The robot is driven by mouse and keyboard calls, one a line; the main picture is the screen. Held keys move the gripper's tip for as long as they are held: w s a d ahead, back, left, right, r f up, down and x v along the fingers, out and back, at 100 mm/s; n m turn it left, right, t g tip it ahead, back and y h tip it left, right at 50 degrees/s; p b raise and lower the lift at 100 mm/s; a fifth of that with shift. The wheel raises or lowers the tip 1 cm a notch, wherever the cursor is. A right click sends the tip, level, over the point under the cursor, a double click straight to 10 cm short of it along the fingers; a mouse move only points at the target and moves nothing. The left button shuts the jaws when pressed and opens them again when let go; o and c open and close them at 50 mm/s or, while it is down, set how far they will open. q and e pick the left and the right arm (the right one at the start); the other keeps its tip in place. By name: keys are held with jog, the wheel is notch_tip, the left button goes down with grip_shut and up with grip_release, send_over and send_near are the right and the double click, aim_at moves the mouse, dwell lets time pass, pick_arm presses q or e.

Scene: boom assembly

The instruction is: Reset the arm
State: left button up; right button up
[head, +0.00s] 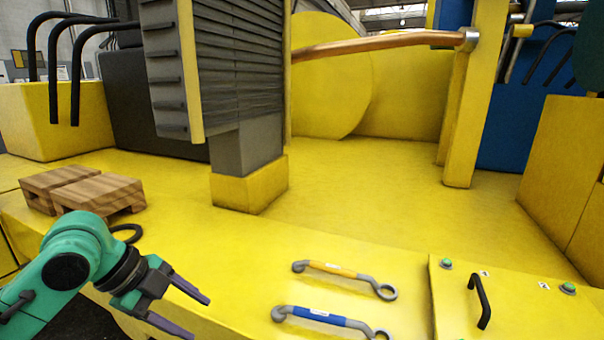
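My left arm comes in from the lower left with a green link and a dark wrist. My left gripper (192,312) is open, its two purple-grey fingers spread apart with nothing between them. It hangs over the front edge of the yellow deck, left of the two wrenches. My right arm and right gripper are not in view.
A yellow-handled wrench (338,270) and a blue-handled wrench (330,319) lie on the yellow deck (380,215). Wooden blocks (100,195) stand at the left. A grey column (245,150) rises behind. A black handle (481,302) and green buttons (446,263) are at the lower right.

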pick_arm(q)
jog(key=w+d+f+n, duration=0.2)
jog(key=d+f+n, duration=0.1)
jog(key=d+f, duration=0.3)
jog(key=s+a+f+n+t+y, duration=0.2)
jog(key=s+f+n, duration=0.3)
jog(key=f+n, duration=0.6)
jog(key=s+a+f+n+g+y, duration=0.1)
jog(key=s+a+f+n+y, duration=0.45)
jog(key=s, duration=0.45)
notch_tip(320, 180, down, 23)
jog(key=s+g+h, duration=0.1)
jog(key=h, duration=0.1)
jog(key=s+a+f+g, duration=0.1)
jog(key=s+a+f, duration=0.2)
jog(key=s+f, duration=1.3)
jog(key=shift+s+f+m+g, duration=0.15)
jog(key=shift+s+m+g, duration=0.25)
jog(key=shift+s, duration=0.4)
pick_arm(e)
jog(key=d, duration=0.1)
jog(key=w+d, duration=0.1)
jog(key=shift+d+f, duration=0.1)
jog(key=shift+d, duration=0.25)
pick_arm(q)
jog(key=shift+a+y, duration=0.15)
jog(key=shift+y, duration=0.1)
